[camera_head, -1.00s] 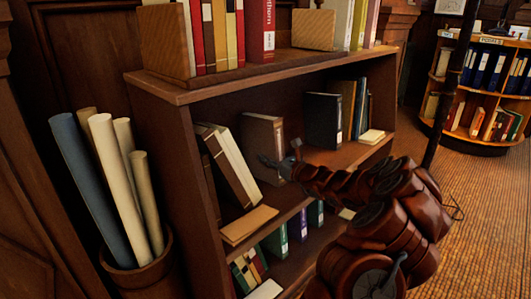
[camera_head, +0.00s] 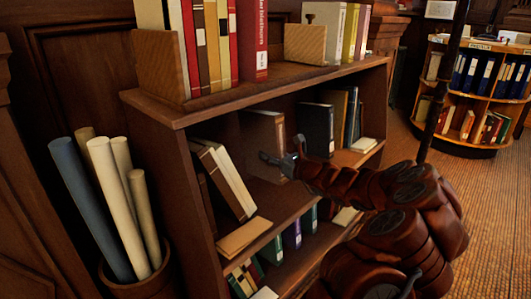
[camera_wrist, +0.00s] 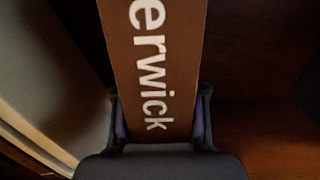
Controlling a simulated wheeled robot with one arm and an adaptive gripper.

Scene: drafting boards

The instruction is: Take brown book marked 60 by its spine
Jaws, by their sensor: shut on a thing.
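The number 60 does not show. My gripper (camera_head: 270,158) reaches in from the right at the lower part of the book. In the wrist view my gripper (camera_wrist: 159,95) has one finger on each side of the spine and is shut on it. The book's lower end is hidden behind my gripper.
Leaning books (camera_head: 222,178) stand left of the brown book, and a black book (camera_head: 317,130) stands to its right. A flat tan book (camera_head: 244,236) lies at the shelf's front edge. The upper shelf board (camera_head: 290,84) is above. Rolled papers (camera_head: 118,200) stand at left.

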